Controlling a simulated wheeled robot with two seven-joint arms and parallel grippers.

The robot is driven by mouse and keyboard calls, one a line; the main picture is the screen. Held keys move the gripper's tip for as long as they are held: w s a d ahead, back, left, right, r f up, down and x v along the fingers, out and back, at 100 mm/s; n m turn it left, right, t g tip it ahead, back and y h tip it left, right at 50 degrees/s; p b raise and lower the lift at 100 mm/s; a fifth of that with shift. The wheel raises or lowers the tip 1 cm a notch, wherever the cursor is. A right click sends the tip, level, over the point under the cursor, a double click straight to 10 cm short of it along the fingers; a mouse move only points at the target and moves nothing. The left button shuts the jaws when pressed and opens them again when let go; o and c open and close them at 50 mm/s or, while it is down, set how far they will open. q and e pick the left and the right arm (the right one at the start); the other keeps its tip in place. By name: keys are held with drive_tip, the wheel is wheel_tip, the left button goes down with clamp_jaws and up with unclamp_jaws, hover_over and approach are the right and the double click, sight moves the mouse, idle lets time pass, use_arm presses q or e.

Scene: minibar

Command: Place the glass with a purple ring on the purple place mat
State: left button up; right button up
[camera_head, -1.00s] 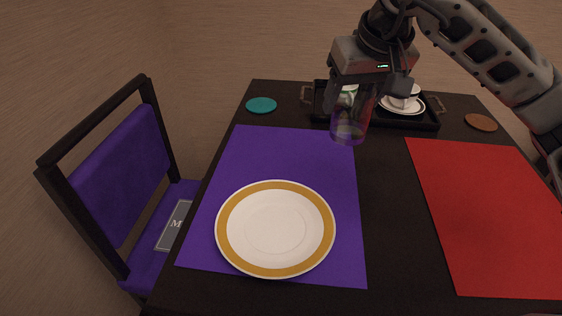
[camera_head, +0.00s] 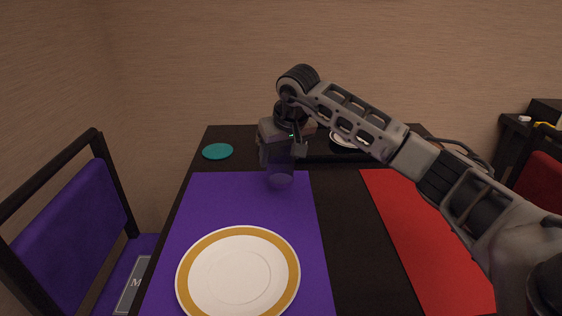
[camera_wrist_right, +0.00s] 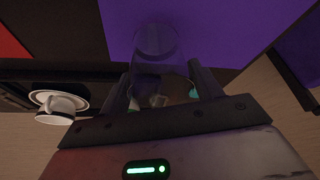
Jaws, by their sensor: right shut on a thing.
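My right gripper (camera_head: 283,152) is shut on a clear glass (camera_head: 280,178) with a purple tint. The glass is at the far edge of the purple place mat (camera_head: 205,204), near its right corner; I cannot tell whether it touches the mat. In the right wrist view, the glass (camera_wrist_right: 155,45) sits between the fingers (camera_wrist_right: 165,85) with the purple mat (camera_wrist_right: 225,25) behind it. A white plate with a gold band (camera_head: 238,276) lies on the near part of the mat. My left gripper is not in view.
A red mat (camera_head: 415,235) lies to the right, partly hidden by my right arm. A teal coaster (camera_head: 217,151) is at the far left of the dark table (camera_head: 345,225). A cup and saucer (camera_wrist_right: 60,105) stand on a tray. A purple chair (camera_head: 75,220) is at left.

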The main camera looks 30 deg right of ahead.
drive_tip(key=shift+f, duration=0.85)
drive_tip(key=shift+f, duration=0.15)
drive_tip(key=o, duration=1.1)
drive_tip(key=shift+f, duration=0.1)
drive_tip(key=shift+r, duration=0.2)
drive_tip(key=p+v, duration=0.1)
drive_tip(key=v, duration=1.1)
